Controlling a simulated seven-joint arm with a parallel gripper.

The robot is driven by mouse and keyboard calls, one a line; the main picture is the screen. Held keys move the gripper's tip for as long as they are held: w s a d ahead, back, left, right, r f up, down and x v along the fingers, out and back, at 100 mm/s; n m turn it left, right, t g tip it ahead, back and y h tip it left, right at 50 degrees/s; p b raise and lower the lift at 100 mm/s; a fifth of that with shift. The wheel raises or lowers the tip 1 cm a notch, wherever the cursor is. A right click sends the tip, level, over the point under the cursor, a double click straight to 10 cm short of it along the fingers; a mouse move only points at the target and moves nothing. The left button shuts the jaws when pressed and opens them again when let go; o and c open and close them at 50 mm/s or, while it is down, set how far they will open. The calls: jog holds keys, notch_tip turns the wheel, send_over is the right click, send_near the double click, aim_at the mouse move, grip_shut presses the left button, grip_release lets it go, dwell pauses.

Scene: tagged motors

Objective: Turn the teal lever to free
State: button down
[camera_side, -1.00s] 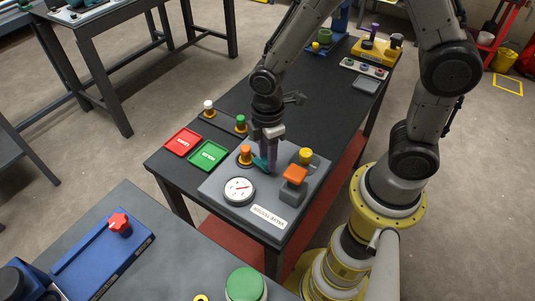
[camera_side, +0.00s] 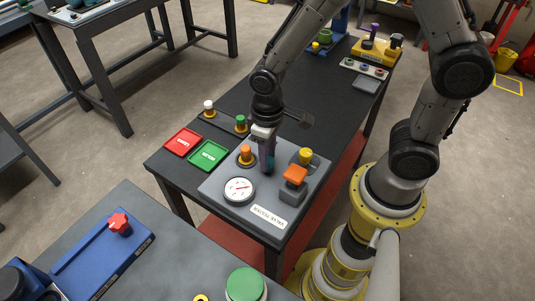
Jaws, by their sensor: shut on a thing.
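My gripper (camera_side: 267,168) points down over the grey valve panel (camera_side: 222,190) and is shut on the teal lever. The lever is almost wholly hidden behind the fingers. Only a hint of teal shows at them, so I cannot tell its exact angle. A white round dial (camera_side: 239,190) lies nearer the camera on the same panel.
An orange-topped grey block (camera_side: 293,184) stands close at the gripper's right. A red tray (camera_side: 183,142) and a green tray (camera_side: 208,155) lie left of the panel. White-topped (camera_side: 209,107) and green-topped (camera_side: 240,123) pegs stand behind them. The dark table behind is mostly clear.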

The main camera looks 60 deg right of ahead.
jog(key=m, duration=0.6)
jog(key=shift+r, duration=0.1)
jog(key=shift+m, duration=0.3)
dwell(0.3)
jog(key=c, duration=0.5)
grip_release()
notch_tip(320, 180, up, 14)
